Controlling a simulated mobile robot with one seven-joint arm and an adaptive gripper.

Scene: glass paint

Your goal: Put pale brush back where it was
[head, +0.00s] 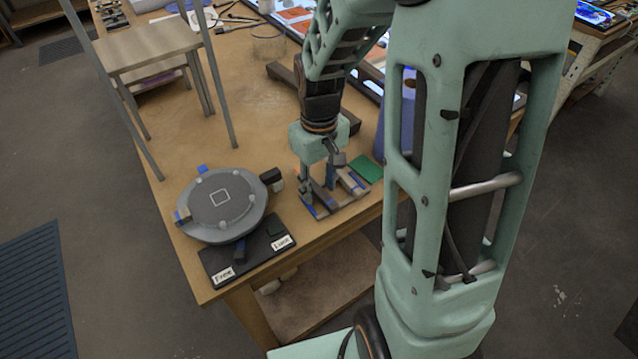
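I cannot make out the pale brush.
A round grey turntable (222,203) and a dark labelled board (252,258) are left of the rack. A green pad (367,168) lies just behind it. A small wooden stand (150,45) is at the back left. Bare tabletop (222,125) shows behind the turntable.

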